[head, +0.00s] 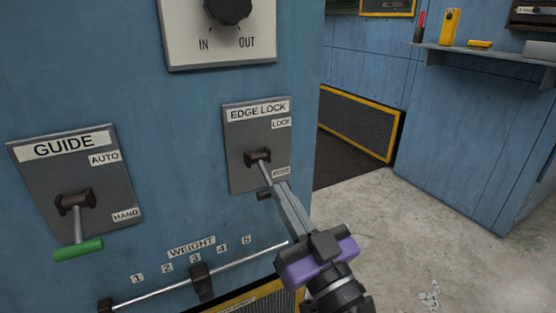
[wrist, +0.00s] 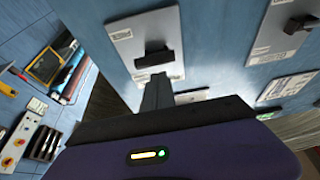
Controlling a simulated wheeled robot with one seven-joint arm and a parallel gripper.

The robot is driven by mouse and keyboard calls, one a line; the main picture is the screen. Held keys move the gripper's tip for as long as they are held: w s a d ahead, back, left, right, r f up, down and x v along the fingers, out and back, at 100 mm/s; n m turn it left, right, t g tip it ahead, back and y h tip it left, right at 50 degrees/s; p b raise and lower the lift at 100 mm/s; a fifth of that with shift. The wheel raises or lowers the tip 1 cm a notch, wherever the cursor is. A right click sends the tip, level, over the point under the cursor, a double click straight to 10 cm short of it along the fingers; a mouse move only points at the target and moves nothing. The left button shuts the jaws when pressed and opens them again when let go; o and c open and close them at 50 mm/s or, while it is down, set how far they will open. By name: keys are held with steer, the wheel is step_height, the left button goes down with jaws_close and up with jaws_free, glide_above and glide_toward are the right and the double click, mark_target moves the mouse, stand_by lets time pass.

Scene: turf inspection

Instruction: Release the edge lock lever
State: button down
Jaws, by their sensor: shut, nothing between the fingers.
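The EDGE LOCK plate (head: 240,130) is grey, on the blue machine panel, with a LOCK label at its upper right and a small, hard-to-read label lower right. Its edge lock lever (head: 262,170) has a dark pivot and a thin rod pointing down, slightly right, with a dark grip at the end. My gripper (head: 279,187) is shut and empty, its fingertips right beside the lever's lower end; I cannot tell whether they touch. In the wrist view the closed fingers (wrist: 157,92) point at the plate, just below the dark pivot (wrist: 154,58), and hide part of the lever.
The GUIDE plate (head: 105,190) with a green-handled lever (head: 78,250) is at left. A WEIGHT rod with a slider (head: 201,282) runs below the EDGE LOCK plate, near my gripper. A knob (head: 228,10) is above. Concrete floor (head: 400,225) is open at right.

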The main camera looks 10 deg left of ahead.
steer(key=shift+w+f+b, duration=0.15)
steer(key=shift+f+b, duration=0.55)
steer(key=shift+b, duration=0.2)
